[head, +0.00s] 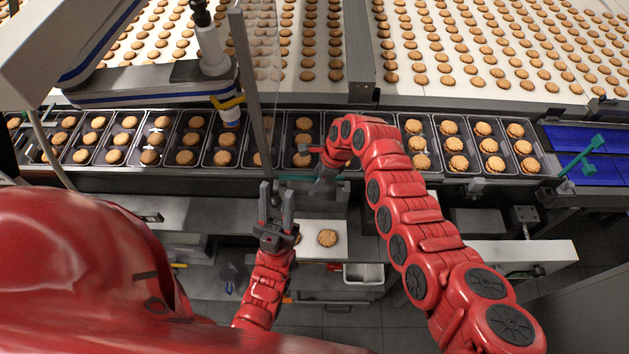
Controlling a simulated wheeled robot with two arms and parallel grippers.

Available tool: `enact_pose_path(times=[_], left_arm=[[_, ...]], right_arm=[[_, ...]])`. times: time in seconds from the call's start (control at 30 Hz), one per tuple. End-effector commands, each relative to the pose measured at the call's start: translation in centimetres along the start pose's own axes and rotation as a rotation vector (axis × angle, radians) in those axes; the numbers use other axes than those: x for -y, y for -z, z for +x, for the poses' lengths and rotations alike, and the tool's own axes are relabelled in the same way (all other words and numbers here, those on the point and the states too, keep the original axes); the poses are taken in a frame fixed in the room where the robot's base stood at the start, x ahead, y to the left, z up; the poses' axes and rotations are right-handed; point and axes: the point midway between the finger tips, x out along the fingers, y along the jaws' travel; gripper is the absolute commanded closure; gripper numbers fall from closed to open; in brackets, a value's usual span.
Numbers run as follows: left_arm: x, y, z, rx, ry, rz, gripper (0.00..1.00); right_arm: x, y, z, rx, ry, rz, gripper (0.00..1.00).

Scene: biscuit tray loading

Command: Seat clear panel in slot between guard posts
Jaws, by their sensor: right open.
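The clear panel (266,60) is a faint see-through sheet, seen nearly edge-on above the tray line. A tall grey guard post (247,80) runs along its left side; I cannot pick out a second post or the slot with certainty. My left gripper (276,190) points up just below the panel's lower end, its two fingers apart. Whether the panel's edge lies between them is unclear. My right gripper (314,164) is open at the tray line's near edge, right of the post, partly hidden by its own wrist. I see nothing held in it.
Black trays of biscuits (190,137) fill the conveyor across the middle. Below, a white board (327,240) carries biscuits. A blue belt (600,145) with a teal bar lies at right.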

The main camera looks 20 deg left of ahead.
Motion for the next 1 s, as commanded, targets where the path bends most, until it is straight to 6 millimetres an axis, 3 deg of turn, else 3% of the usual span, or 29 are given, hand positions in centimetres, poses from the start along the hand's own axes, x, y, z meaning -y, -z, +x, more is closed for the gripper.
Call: enact_pose_path(times=[0.33,0.6,0.8,1.0], left_arm=[[-0.1,-0.2,-1.2,0.000,0.000,0.000,0.61],[-0.2,-0.6,-3.3,0.000,0.000,0.000,0.61],[-0.1,-0.5,-2.8,0.000,0.000,0.000,0.61],[-0.1,-0.5,-2.9,0.000,0.000,0.000,0.61]], right_arm=[[0.2,0.1,-3.3,0.003,0.008,0.001,0.57],[0.2,0.2,-8.5,0.001,0.010,0.000,0.57],[0.1,0.1,-12.8,0.001,0.004,0.003,0.57],[0.1,0.2,-15.5,0.000,0.003,0.001,0.57]])
